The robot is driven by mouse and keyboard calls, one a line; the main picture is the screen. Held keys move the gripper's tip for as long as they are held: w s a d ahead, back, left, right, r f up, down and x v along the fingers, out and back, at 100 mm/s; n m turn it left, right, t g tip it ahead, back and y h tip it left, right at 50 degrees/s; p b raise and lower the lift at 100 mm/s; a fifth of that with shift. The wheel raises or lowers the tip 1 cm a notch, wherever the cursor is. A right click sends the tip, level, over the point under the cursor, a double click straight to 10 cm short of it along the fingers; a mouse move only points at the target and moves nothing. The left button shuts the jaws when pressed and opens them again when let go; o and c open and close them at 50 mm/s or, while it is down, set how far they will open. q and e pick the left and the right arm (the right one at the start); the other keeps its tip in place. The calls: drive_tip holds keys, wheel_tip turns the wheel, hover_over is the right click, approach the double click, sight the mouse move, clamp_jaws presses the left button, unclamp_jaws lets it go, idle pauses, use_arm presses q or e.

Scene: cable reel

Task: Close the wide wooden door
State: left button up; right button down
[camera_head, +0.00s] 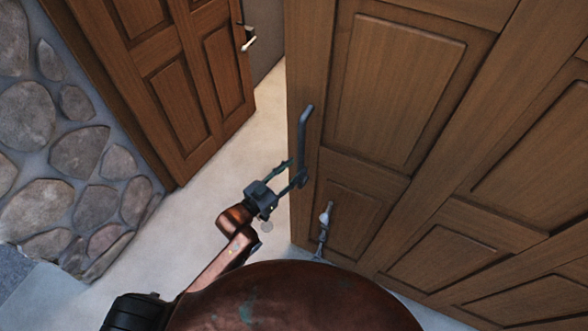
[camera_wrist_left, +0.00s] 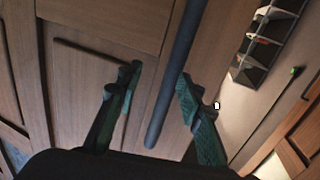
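The wide wooden door (camera_head: 395,85) fills the right of the head view with its brown panels. Its free edge stands away from the other door, with a gap of pale floor between. A blue-grey bar handle (camera_head: 303,130) is fixed near that edge. My left gripper (camera_head: 292,174) is at the lower part of the handle. In the left wrist view its green-padded fingers (camera_wrist_left: 160,82) are apart, with the handle bar (camera_wrist_left: 178,70) running between them. I see clear space beside the bar, so it is not clamped. My right gripper is not in view.
Another panelled wooden door (camera_head: 175,75) with a lever handle (camera_head: 248,42) stands at upper left, by a stone wall (camera_head: 80,150). A small metal fitting (camera_head: 325,218) is low at the wide door. Pale floor (camera_head: 215,175) is clear. A dark shelf unit (camera_wrist_left: 265,40) shows in the wrist view.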

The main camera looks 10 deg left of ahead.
use_arm(q)
drive_tip(key=v, duration=1.2)
drive_tip(key=shift+s+d, duration=0.15)
drive_tip(key=shift+s, duration=0.05)
drive_tip(key=shift+r, duration=0.1)
